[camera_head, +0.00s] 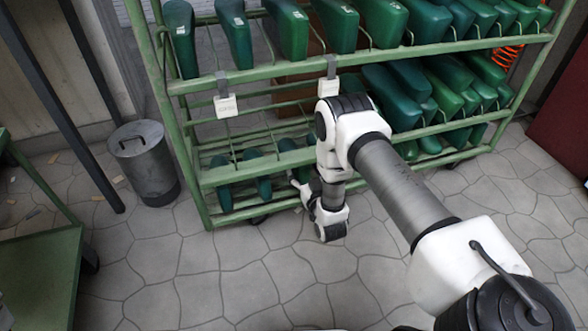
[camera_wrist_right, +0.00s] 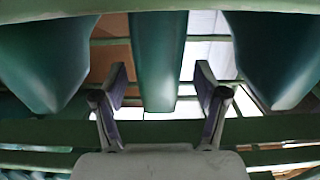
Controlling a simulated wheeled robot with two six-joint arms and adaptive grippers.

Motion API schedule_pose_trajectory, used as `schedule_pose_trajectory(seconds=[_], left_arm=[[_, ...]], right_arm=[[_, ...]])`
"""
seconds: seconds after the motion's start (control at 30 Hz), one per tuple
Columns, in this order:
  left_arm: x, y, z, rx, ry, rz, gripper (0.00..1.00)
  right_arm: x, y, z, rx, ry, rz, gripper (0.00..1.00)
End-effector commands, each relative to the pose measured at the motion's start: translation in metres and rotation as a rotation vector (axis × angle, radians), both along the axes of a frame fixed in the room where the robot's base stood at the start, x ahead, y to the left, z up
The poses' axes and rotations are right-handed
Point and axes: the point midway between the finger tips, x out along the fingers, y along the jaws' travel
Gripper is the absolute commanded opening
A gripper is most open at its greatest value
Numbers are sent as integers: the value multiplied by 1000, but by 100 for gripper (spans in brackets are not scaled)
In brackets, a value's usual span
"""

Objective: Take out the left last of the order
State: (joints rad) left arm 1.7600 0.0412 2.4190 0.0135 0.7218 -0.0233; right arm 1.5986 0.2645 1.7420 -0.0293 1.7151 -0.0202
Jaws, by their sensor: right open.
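Green shoe lasts stand in rows on a green rack. On the top row, a last at the far left (camera_head: 181,38), one beside it (camera_head: 235,32) and a third (camera_head: 287,30) stand apart. In the right wrist view, my right gripper (camera_wrist_right: 160,78) is open, with one finger on each side of a narrow green last (camera_wrist_right: 158,55). I cannot tell whether the fingers touch it. In the head view my right arm reaches to the rack, and its fingers cannot be made out. Which last is the left one of the order cannot be told. My left gripper is out of view.
The rack (camera_head: 205,180) has white tags (camera_head: 225,105) on its rails. In the right wrist view, wider lasts (camera_wrist_right: 40,60) (camera_wrist_right: 278,58) flank the middle one closely. A metal bin (camera_head: 143,165) stands left of the rack, and a green table (camera_head: 40,270) at lower left.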

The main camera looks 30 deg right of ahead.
Motion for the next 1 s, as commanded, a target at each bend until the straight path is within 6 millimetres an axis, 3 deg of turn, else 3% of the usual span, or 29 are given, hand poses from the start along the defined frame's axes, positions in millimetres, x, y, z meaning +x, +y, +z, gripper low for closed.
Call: schedule_pose_trajectory(seconds=[0.03,0.27,0.3,0.47,0.83,1.0], left_arm=[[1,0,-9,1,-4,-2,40],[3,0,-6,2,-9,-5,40],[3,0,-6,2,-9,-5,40],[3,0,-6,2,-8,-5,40],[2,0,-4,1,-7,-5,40],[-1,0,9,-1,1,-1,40]], right_arm=[[7,-2,-3,0,-5,0,72],[10,-3,1,0,0,0,72],[10,-3,1,0,0,0,65],[10,-3,1,0,0,0,9],[10,-3,4,0,-2,0,8],[11,-3,17,-1,-3,0,8]])
